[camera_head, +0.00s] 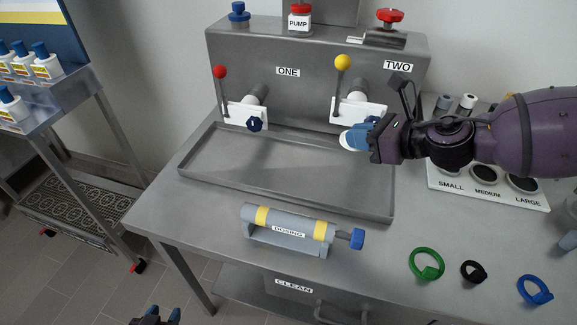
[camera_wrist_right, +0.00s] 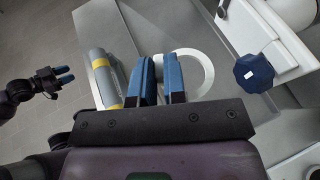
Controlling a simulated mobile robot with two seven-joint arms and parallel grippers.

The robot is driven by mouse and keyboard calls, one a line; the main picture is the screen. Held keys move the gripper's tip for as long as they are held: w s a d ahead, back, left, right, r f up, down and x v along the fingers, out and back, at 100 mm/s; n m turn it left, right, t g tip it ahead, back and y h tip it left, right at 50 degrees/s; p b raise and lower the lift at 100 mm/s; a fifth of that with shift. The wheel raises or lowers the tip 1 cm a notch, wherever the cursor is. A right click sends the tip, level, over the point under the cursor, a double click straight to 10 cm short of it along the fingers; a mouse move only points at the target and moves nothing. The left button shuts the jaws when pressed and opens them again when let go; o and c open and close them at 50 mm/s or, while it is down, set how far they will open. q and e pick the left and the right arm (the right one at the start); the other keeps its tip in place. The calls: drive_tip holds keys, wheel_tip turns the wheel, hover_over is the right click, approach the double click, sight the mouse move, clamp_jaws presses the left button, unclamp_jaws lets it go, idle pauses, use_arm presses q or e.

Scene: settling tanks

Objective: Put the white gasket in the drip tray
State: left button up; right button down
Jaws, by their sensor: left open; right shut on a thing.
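The white gasket (camera_head: 346,143) is a ring held between the blue fingertips of my right gripper (camera_head: 358,137), above the right back part of the drip tray. In the right wrist view the gasket (camera_wrist_right: 210,75) shows around and beyond the closed fingers (camera_wrist_right: 158,78); part of it is hidden behind them. The drip tray (camera_head: 245,165) is a wide, shallow grey metal tray on the bench, empty where I can see it. My left gripper (camera_head: 158,317) is open and empty at the bottom edge, low in front of the bench; it also shows in the wrist view (camera_wrist_right: 57,82).
Valves with a red lever (camera_head: 222,92) and a yellow lever (camera_head: 343,85) stand behind the tray. The dosing cylinder (camera_head: 288,230) lies in front of it. Green (camera_head: 427,265), black (camera_head: 473,272) and blue (camera_head: 535,290) rings lie at front right, near the size board (camera_head: 440,198).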

drive_tip(key=f+n+g, duration=0.1)
drive_tip(key=f, duration=0.3)
drive_tip(key=d+f+n+g+y, duration=0.1)
drive_tip(key=f, duration=0.3)
drive_tip(key=f+n+g+y+b, duration=0.1)
drive_tip(key=f+g, duration=0.1)
drive_tip(key=f, duration=0.3)
drive_tip(key=shift+s+d+n, duration=0.15)
drive_tip(key=shift+d+n, duration=0.2)
drive_tip(key=shift+n, duration=0.05)
wheel_tip(320, 180, down, 4)
drive_tip(key=shift+f+b, duration=0.15)
drive_tip(key=shift+b, duration=0.2)
drive_tip(key=shift+f, duration=0.25)
use_arm(q)
drive_tip(key=shift+f, duration=0.75)
use_arm(e)
drive_tip(key=shift+f, duration=0.1)
